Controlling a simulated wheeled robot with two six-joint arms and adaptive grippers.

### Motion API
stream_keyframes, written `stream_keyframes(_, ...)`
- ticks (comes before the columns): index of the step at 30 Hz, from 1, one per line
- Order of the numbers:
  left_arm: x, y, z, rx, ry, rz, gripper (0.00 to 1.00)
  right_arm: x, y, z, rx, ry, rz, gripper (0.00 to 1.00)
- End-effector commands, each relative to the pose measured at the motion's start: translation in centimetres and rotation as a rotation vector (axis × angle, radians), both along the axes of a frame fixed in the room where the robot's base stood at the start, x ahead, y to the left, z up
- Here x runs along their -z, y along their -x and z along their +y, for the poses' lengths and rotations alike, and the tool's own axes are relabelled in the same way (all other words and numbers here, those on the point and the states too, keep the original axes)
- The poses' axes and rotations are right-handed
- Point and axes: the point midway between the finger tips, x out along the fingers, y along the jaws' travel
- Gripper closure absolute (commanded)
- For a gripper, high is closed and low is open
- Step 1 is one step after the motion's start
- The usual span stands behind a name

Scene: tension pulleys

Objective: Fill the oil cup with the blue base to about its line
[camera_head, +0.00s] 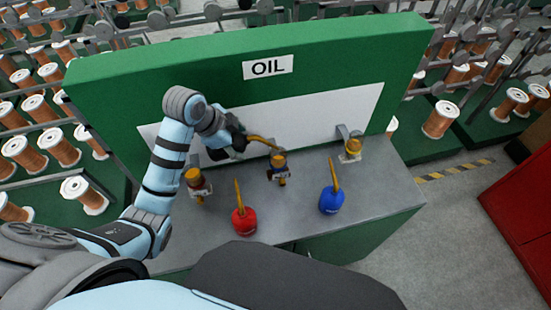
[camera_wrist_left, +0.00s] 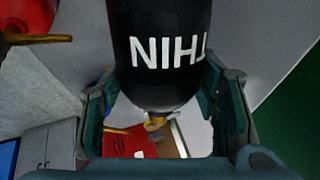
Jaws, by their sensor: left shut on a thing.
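My left gripper (camera_head: 238,143) is shut on a black oil can, whose white lettering appears to read "THIN" in the left wrist view (camera_wrist_left: 165,55). In the head view the can's body is mostly hidden by the gripper. Its yellow spout (camera_head: 262,140) points right, with its tip at the top of the middle oil cup (camera_head: 279,160). My right gripper is not in view.
A red can (camera_head: 244,221) and a blue can (camera_head: 331,200) stand on the grey bench top (camera_head: 290,215), spouts up. Other oil cups stand at left (camera_head: 198,182) and right (camera_head: 351,150). A green panel with an "OIL" sign (camera_head: 268,67) rises behind.

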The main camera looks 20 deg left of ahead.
Motion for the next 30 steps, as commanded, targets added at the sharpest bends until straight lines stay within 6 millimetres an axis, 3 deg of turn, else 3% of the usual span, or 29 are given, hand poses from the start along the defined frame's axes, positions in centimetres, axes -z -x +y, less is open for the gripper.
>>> stream_keyframes(9, -0.51, -0.04, -0.16, 0.001, -0.028, 0.012, 0.87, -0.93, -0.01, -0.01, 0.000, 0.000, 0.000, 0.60)
stream_keyframes(30, -0.39, -0.04, -0.13, 0.000, -0.030, 0.012, 0.87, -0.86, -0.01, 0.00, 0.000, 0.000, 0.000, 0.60)
